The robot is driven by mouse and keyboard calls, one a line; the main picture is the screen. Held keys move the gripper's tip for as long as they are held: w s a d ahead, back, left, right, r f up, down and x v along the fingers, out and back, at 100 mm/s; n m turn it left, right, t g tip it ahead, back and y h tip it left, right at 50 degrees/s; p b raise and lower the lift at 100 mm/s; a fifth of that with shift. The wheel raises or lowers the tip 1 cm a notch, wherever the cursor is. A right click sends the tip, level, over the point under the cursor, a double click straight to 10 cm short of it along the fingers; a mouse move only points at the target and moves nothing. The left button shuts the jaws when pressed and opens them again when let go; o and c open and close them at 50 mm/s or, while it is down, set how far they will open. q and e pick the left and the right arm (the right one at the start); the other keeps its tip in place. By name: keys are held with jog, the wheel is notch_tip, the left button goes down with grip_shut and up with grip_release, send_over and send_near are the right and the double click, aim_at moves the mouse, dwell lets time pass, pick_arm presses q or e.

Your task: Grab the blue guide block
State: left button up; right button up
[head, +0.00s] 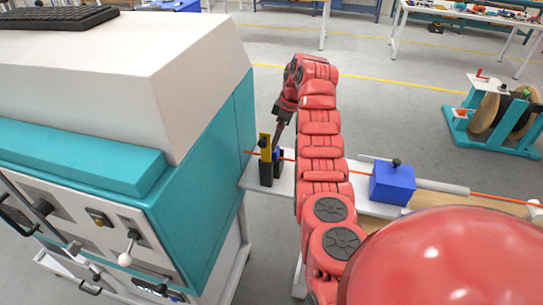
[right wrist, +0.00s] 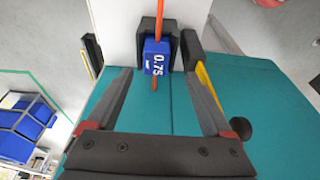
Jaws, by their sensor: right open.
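The blue guide block (right wrist: 157,58) shows in the right wrist view, marked "0.75". It sits in a dark holder (right wrist: 147,27), with an orange cable (right wrist: 163,14) running through or along it. In the head view the holder (head: 266,172) stands on a pale shelf beside the teal machine; the block itself is mostly hidden there. My right gripper (right wrist: 163,80) is open, its two fingers spread to either side of the block's line, apart from it and empty. In the head view the gripper (head: 279,128) comes down just above the holder. My left gripper is not in view.
A yellow upright (head: 265,147) stands by the holder. The teal and white machine (head: 205,150) is close on the left. Another blue box with a black knob (head: 393,184) stands right of my arm on the cable line. A reel stand (head: 495,120) is farther right.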

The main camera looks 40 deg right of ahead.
jog(key=shift+f, duration=0.35)
jog(key=shift+w+a, duration=0.1)
jog(key=p+x, duration=0.2)
jog(key=x, duration=0.1)
jog(key=p+x, duration=0.1)
jog(key=shift+w+f+p, duration=0.25)
jog(key=shift+w+p, duration=0.05)
jog(key=shift+p, duration=0.1)
jog(key=shift+f, duration=0.2)
grip_shut()
